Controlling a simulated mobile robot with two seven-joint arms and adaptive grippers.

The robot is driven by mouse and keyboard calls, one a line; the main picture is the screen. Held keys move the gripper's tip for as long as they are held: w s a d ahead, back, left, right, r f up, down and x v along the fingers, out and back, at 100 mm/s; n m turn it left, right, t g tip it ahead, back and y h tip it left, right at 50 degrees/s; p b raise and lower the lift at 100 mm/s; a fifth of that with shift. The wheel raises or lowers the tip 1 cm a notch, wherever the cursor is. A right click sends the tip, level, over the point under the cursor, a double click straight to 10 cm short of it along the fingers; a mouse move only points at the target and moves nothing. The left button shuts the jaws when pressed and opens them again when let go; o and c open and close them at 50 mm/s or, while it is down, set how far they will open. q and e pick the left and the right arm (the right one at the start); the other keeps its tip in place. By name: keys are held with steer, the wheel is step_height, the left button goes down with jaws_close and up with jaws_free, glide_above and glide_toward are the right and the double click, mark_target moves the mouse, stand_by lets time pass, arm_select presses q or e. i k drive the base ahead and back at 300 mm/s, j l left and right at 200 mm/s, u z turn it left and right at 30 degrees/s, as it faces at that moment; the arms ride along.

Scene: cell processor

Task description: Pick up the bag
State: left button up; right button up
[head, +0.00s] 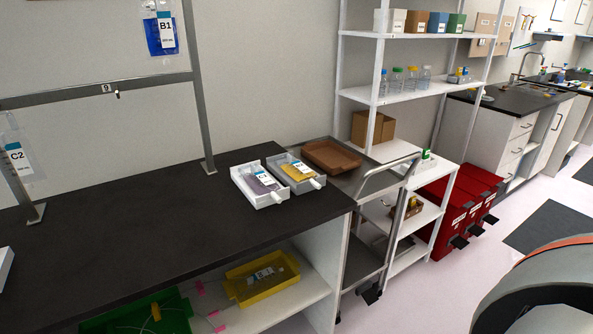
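Several bags are in the head view, and I cannot tell which one the task means. A bag with purple contents (262,184) lies in a white tray on the dark bench. A bag with yellow contents (297,171) lies in a second tray beside it. A bag labelled B1 with blue contents (161,35) hangs from the metal rack at upper left. A clear bag labelled C2 (17,155) hangs at the left edge, partly cut off. Neither of my grippers is in view.
The dark bench top (150,225) is mostly clear. A yellow bin (245,291) and a green bin (172,313) sit on the shelf below. A metal cart (375,185) with a brown tray (331,156), a white shelf unit and red bins (462,200) stand to the right.

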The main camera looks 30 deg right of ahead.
mark_target(299, 172)
steer(key=i+l+u, duration=0.1)
steer(key=l+u, duration=0.25)
steer(key=l, duration=1.55)
